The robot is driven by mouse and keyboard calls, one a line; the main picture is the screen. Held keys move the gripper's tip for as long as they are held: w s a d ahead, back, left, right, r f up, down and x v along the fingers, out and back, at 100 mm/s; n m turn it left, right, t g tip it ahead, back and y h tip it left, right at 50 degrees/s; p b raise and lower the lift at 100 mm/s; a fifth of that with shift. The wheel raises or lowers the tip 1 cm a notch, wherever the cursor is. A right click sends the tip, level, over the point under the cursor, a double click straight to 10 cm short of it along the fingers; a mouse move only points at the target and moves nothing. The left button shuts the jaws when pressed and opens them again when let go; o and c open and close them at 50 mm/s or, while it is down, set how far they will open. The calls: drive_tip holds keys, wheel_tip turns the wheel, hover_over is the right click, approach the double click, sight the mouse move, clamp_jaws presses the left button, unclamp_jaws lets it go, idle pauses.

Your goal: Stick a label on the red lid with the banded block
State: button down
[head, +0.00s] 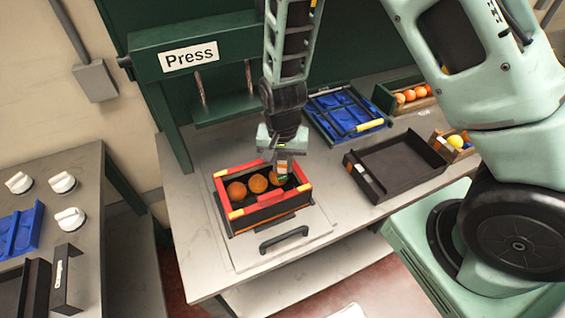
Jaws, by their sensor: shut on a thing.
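My gripper (283,172) points down at the back right of a dark crate with a red rim (222,187). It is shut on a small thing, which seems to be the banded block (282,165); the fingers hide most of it. Whether it touches the crate or the fruit, I cannot tell. The crate holds oranges (257,184) in a row, and its corners carry orange and yellow pieces. The red top part is the only red lid-like thing that I see; no separate lid and no label on it can be made out.
The crate stands on a plate with a black handle (284,240), in front of the green press (160,80). To the right are a blue tray (330,105), an empty black tray (400,160) and small boxes of fruit (413,96). A side table (85,225) has white knobs.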

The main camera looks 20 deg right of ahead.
sight(282, 156)
drive_tip(key=shift+r+p, duration=1.5)
drive_tip(key=shift+r, duration=0.6)
